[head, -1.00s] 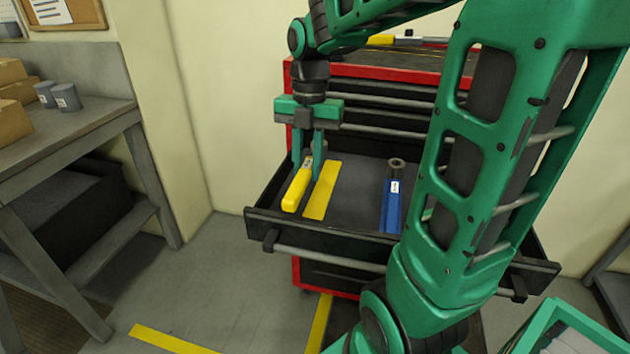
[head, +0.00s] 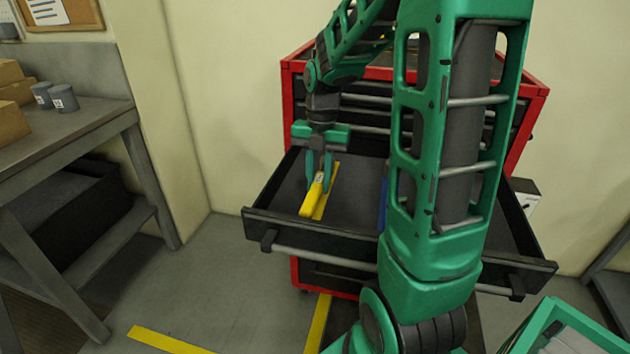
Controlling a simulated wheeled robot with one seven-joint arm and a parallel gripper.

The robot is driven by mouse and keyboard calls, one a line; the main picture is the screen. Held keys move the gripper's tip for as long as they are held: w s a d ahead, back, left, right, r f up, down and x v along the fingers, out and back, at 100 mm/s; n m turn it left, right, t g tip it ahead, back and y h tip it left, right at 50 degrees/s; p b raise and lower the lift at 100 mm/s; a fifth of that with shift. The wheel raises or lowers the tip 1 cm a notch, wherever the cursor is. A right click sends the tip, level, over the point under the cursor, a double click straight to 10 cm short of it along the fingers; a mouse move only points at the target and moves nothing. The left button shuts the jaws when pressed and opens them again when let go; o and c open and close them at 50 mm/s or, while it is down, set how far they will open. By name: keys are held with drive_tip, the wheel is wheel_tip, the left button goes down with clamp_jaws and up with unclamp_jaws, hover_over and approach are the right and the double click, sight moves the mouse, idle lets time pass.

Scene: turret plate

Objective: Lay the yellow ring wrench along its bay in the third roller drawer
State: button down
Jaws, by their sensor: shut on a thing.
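The yellow ring wrench (head: 311,203) is in my gripper (head: 319,181), which is shut on it, over the left part of the open drawer (head: 262,233). The wrench's handle points toward the drawer front and tilts slightly left. A yellow strip (head: 333,179) on the drawer floor marks a bay; the wrench covers part of it. I cannot tell whether the wrench touches the floor. A blue tool (head: 383,200) lies farther right in the drawer, mostly hidden by my arm.
The drawer belongs to a red cabinet (head: 289,107) with shut drawers above. The drawer's front handle bar (head: 325,256) sticks out. A grey workbench (head: 95,125) with boxes and cans stands at the left. Floor between them is clear.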

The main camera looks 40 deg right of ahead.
sight(320, 177)
drive_tip(key=shift+f, duration=0.1)
drive_tip(key=c, duration=1.5)
unclamp_jaws()
drive_tip(key=shift+c, duration=0.2)
wheel_tip(320, 177, up, 12)
drive_tip(key=shift+w+d, duration=0.45)
